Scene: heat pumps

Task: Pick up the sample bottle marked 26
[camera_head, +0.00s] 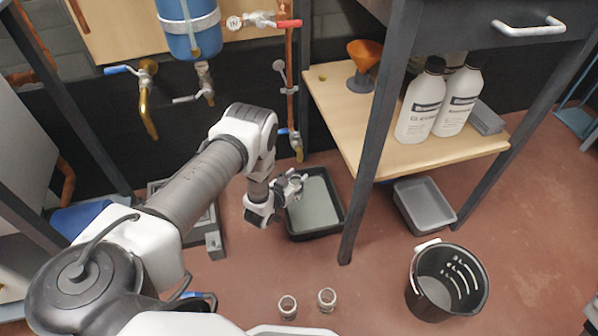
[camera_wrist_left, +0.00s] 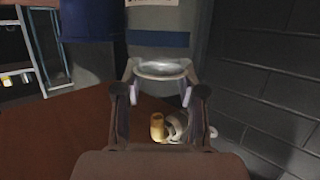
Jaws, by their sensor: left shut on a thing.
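My left gripper (camera_head: 292,186) hangs above the black tray at the centre of the head view. It is shut on a clear glass sample bottle (camera_wrist_left: 161,70), whose round rim shows between the fingers in the left wrist view. No number can be read on it. Two other small glass sample bottles stand on the floor near the bottom of the head view, a left one (camera_head: 287,306) and a right one (camera_head: 327,299). Their marks are too small to read. My right gripper is not in view.
The black tray (camera_head: 335,228) holds greyish liquid. A dark bucket (camera_head: 412,278) stands right. The dark bench leg (camera_head: 366,180) rises close right of the gripper. A copper pipe with a brass tap (camera_head: 297,150) is behind. White bottles (camera_head: 420,105) stand on the shelf. The front floor is mostly clear.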

